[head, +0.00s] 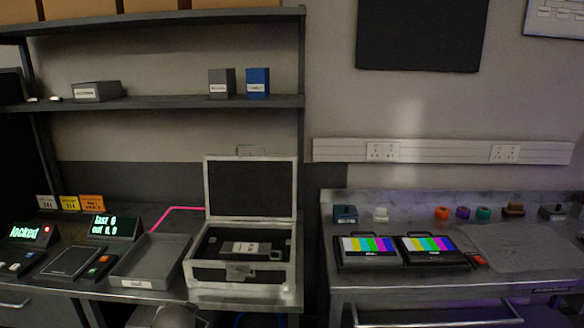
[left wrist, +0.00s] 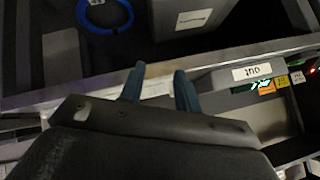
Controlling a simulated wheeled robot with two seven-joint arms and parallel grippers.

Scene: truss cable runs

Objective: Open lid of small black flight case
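The small black flight case (head: 240,272) with silver edges stands on the left bench in the head view. Its lid (head: 251,190) is open and stands upright at the back, with a handle on top. Inside lies a dark insert with a labelled grey block (head: 246,248). A latch shows on the front. My left gripper (left wrist: 160,80) shows in the left wrist view, its two fingers apart with nothing between them, near the bench's front edge. The flight case cannot be made out in that view. My right gripper is in neither view.
A grey tray labelled "out" (head: 137,283) is left of the case; its label also shows in the left wrist view (left wrist: 252,71). A blue ring (left wrist: 105,14) lies below the bench. Two colour-bar monitors (head: 370,251) stand on the right bench. A gap separates the benches.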

